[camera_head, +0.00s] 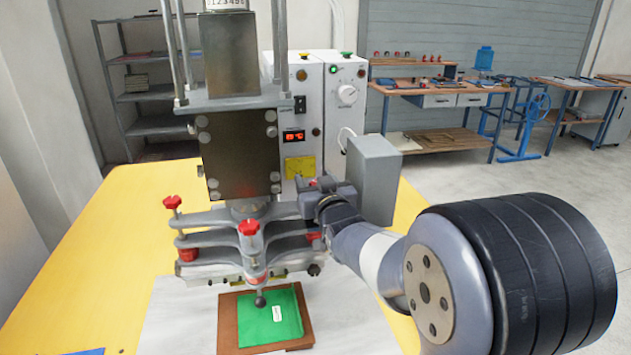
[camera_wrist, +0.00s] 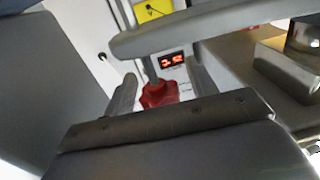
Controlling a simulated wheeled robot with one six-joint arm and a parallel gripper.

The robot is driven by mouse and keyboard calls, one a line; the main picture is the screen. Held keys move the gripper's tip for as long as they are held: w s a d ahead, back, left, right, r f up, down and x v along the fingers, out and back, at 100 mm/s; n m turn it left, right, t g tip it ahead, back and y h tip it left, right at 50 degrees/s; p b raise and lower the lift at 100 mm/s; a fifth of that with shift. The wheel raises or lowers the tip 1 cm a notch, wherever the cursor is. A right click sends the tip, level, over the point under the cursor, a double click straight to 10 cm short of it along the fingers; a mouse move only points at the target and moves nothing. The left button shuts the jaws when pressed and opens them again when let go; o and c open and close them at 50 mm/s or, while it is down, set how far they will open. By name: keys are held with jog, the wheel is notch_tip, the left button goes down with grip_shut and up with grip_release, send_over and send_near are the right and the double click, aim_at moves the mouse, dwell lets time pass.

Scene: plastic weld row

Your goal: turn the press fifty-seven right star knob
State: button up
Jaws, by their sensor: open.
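The press (camera_head: 240,150) stands on a yellow-topped table, with grey clamp plates low on its front. Red star knobs show at its left (camera_head: 172,202) and front middle (camera_head: 248,228). The right star knob (camera_wrist: 158,93) shows in the wrist view, on a thin rod by a grey plate. It sits between the two fingers of my gripper (camera_wrist: 163,84), with gaps that look clear on both sides. My gripper is open and holds nothing.
A white control box (camera_head: 315,110) with a red display stands close behind my gripper. A green pad on a brown board (camera_head: 230,322) lies under the press. A workbench (camera_head: 440,90) and shelves (camera_head: 148,97) stand farther back.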

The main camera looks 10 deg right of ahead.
jog(key=shift+c, duration=0.2)
jog(key=c, duration=0.9)
